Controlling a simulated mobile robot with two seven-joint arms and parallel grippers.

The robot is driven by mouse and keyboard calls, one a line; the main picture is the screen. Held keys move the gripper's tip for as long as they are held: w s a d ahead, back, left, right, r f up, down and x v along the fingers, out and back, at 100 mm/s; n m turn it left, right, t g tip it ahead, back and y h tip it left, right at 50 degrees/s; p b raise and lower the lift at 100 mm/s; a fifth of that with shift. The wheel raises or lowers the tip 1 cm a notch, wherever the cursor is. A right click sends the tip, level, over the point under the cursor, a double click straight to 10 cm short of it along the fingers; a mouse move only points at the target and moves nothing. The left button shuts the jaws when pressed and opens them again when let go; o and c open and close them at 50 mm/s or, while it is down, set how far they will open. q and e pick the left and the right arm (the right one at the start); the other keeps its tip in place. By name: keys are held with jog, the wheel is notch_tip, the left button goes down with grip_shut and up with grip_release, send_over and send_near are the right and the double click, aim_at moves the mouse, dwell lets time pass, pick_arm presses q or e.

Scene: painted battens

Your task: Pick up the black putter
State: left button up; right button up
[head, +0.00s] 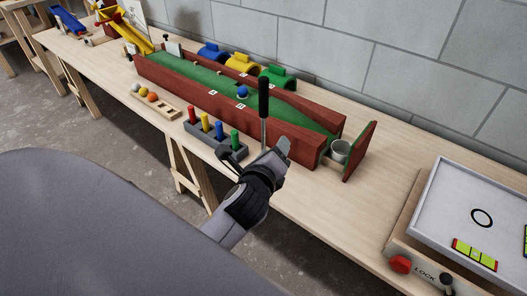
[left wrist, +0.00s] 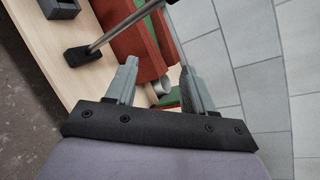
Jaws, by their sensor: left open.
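The black putter (head: 263,97) stands upright at the table's front edge, beside the red-walled green lane. Its black grip is at the top and a thin metal shaft runs down. In the head view its lower end is hidden by my left gripper (head: 278,153). In the left wrist view the metal shaft (left wrist: 122,25) runs slantwise to a black block-shaped foot (left wrist: 81,53). My left gripper also shows there (left wrist: 157,68), open, with nothing between its fingers. The shaft lies beyond the fingertips, apart from them. My right gripper is in neither view.
The lane (head: 190,88) has a blue ball (head: 242,91) on it and a grey cup (head: 340,150) at its end. A grey rack (head: 215,140) of coloured pegs stands left of the putter. A ball tray (head: 155,101) is farther left; a white game board (head: 475,215) is at right.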

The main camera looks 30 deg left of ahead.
aim_at(263, 91)
pick_arm(q)
jog(key=w+a+r+m+y+b, duration=0.1)
jog(key=r+m, duration=0.1)
jog(key=r, duration=0.1)
jog(key=a+r+m+y+b, duration=0.1)
jog(key=r+m+y, duration=0.1)
jog(key=r, duration=0.1)
jog(key=w+a+r+m+y+b, duration=0.1)
jog(key=a+r+m+y, duration=0.1)
jog(key=r, duration=0.1)
jog(key=shift+w+t, duration=0.35)
jog(key=shift+t, duration=0.05)
jog(key=shift+w+a+r, duration=0.15)
jog(key=shift+w+a, duration=0.1)
jog(key=x, duration=0.6)
jog(key=shift+a+r, duration=0.25)
jog(key=shift+a, duration=0.05)
grip_shut()
